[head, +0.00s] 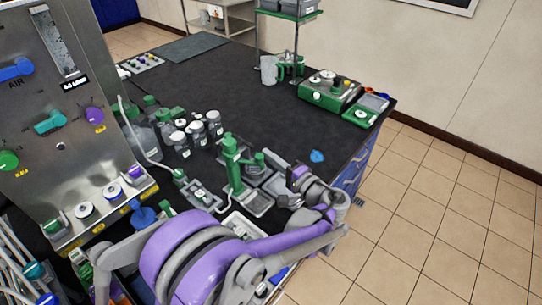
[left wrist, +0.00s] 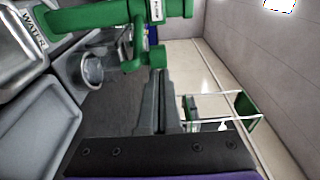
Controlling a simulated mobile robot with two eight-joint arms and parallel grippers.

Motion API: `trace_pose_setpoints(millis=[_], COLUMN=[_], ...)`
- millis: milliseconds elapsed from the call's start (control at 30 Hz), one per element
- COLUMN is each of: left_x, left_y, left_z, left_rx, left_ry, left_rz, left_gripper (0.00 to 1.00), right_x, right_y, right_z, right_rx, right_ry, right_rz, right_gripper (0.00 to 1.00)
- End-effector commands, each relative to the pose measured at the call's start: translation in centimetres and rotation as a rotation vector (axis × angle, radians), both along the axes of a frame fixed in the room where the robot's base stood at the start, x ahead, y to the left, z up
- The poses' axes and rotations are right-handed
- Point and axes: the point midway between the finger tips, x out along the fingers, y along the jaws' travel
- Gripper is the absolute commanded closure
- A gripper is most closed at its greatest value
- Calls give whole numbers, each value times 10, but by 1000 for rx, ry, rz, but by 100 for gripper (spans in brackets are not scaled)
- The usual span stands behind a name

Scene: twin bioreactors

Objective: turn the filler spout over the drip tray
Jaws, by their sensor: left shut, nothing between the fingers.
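The green filler (head: 232,165) stands upright on the dark bench, with its short spout (head: 257,157) reaching to the right. In the left wrist view the green spout (left wrist: 135,42) crosses the top, with a downturned part near my fingertips. A grey drip tray (head: 260,206) lies at the filler's foot; a grey tray (left wrist: 35,130) shows at left in the wrist view, though I cannot tell if it is the same one. My left gripper (head: 271,160) is shut and empty beside the spout; its fingertips (left wrist: 158,74) appear close to it, contact unclear. My right gripper is out of view.
Several capped bottles (head: 197,132) stand left of the filler. A steel control panel (head: 75,110) rises at far left. A blue item (head: 317,156) lies near the bench edge. A green instrument (head: 330,92) stands farther back.

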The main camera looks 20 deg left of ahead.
Motion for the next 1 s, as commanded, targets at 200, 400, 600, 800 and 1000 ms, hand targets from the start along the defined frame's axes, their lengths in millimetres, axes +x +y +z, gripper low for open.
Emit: trace_pose_setpoints(millis=[200,400,600,800,1000], left_x=[-6,-8,-12,-19,-31], left_y=[-1,-2,-3,-3,-4], left_z=[0,0,0,0,0], left_rx=[0,1,0,0,1], left_ry=[0,0,0,0,0], left_rz=[-45,-74,-108,-163,-266], left_gripper=[100,100,100,100,100], right_x=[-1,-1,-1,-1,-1], right_y=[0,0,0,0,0], right_z=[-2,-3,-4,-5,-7], right_rx=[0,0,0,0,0], right_ry=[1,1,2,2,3], right_rz=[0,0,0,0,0], right_gripper=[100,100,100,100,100])
